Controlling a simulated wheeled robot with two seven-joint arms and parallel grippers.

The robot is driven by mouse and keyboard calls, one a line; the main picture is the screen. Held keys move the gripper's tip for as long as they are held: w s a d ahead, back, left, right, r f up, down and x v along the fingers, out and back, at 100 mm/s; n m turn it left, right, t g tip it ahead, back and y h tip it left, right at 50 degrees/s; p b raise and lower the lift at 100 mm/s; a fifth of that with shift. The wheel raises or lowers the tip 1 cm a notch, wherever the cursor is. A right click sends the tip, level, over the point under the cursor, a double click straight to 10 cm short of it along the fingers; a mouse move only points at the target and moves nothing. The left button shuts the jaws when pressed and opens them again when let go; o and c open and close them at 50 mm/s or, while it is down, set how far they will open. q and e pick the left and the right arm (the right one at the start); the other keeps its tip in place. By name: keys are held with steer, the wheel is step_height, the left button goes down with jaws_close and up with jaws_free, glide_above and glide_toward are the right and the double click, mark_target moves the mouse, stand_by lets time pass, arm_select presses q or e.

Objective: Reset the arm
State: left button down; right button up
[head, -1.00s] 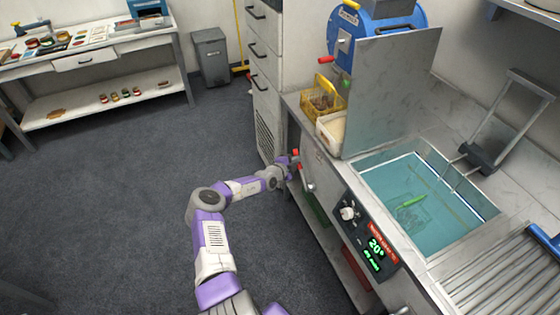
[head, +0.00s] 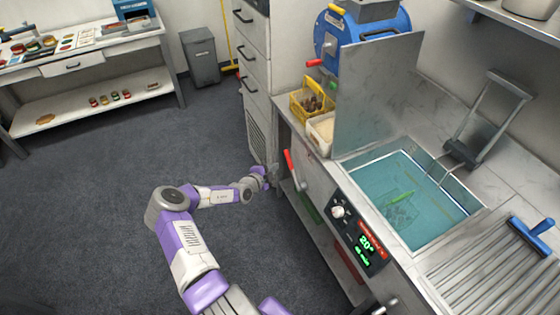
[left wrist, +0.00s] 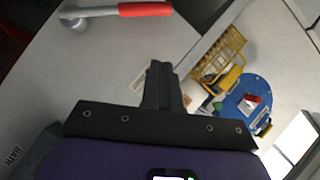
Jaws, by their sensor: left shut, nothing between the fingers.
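My left arm reaches in from the bottom of the head view, and its gripper (head: 267,174) is at the front of the steel counter, left of a red-handled lever (head: 290,168). The gripper is apart from the lever. In the left wrist view the dark fingers (left wrist: 161,72) are together with nothing between them. The red lever grip (left wrist: 146,9) shows past them, at the top of that view. My right gripper is not in view.
The counter holds a water basin (head: 408,202), a yellow basket (head: 312,103) of chestnuts, a white bin (head: 321,133) and a blue drum machine (head: 370,35). A drawer cabinet (head: 253,75) stands behind the gripper. Open floor (head: 100,200) lies to the left.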

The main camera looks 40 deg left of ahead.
arm_select(q)
steer(key=d+f+m+g+h, duration=0.1)
steer(key=d+m+g+h, duration=0.1)
steer(key=d+m, duration=0.4)
steer(key=s+d+f+m+g+h, duration=0.1)
steer(key=d+m, duration=0.5)
steer(key=d, duration=0.6)
steer(key=s+d+f+m+g+h, duration=0.1)
steer(key=d+f+m+g+h, duration=0.1)
steer(key=d+m+h, duration=0.3)
steer(key=shift+d+f+m+g+h, duration=0.15)
steer(key=shift+d+f+m, duration=0.05)
steer(key=shift+d, duration=0.75)
steer(key=shift+d+f+m+g+h, duration=0.15)
steer(key=shift+d+f+m, duration=0.05)
steer(key=shift+d, duration=0.75)
steer(key=s+d+f+m+g, duration=0.4)
steer(key=s+d+m+g, duration=0.3)
steer(key=s+d+m, duration=0.9)
steer(key=s+r+m+y, duration=0.1)
steer(key=s+m, duration=0.3)
steer(key=m, duration=0.8)
steer(key=s+a+r+m+g+y, duration=0.1)
steer(key=s+m, duration=0.3)
steer(key=m, duration=0.8)
steer(key=shift+s+y, duration=0.35)
steer(key=shift+y, duration=0.05)
